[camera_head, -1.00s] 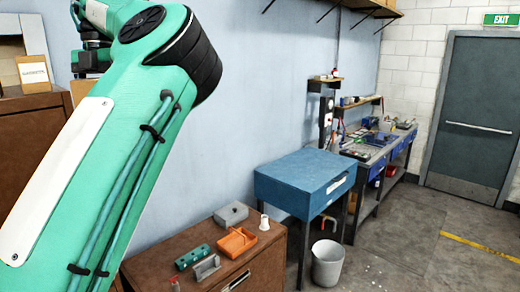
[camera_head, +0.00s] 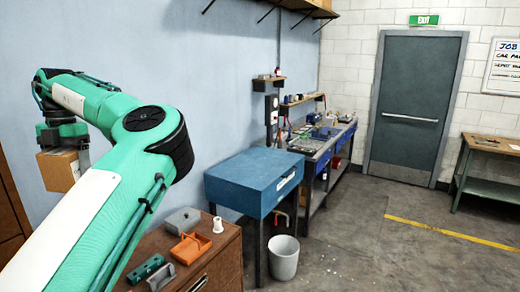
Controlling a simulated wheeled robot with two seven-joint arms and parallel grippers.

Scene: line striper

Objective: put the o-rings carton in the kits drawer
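My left gripper (camera_head: 63,146) is at the left, above the floor and in front of the wall. It is shut on a brown cardboard carton (camera_head: 58,171), which hangs below it. No readable label shows on the carton, so I cannot confirm it is the o-rings one. A blue drawer cabinet (camera_head: 245,178) on dark legs stands right of the arm, its front closed with a pale label too small to read. A brown cabinet (camera_head: 222,258) in front has a drawer handle. I cannot tell which holds the kits drawer. My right gripper is not in view.
The brown cabinet's top holds an orange tray (camera_head: 189,248), a grey box (camera_head: 182,220), a white spool (camera_head: 217,225) and a green block (camera_head: 146,268). A grey bin (camera_head: 284,258) stands beside the blue cabinet. A cluttered workbench (camera_head: 318,150) lies behind.

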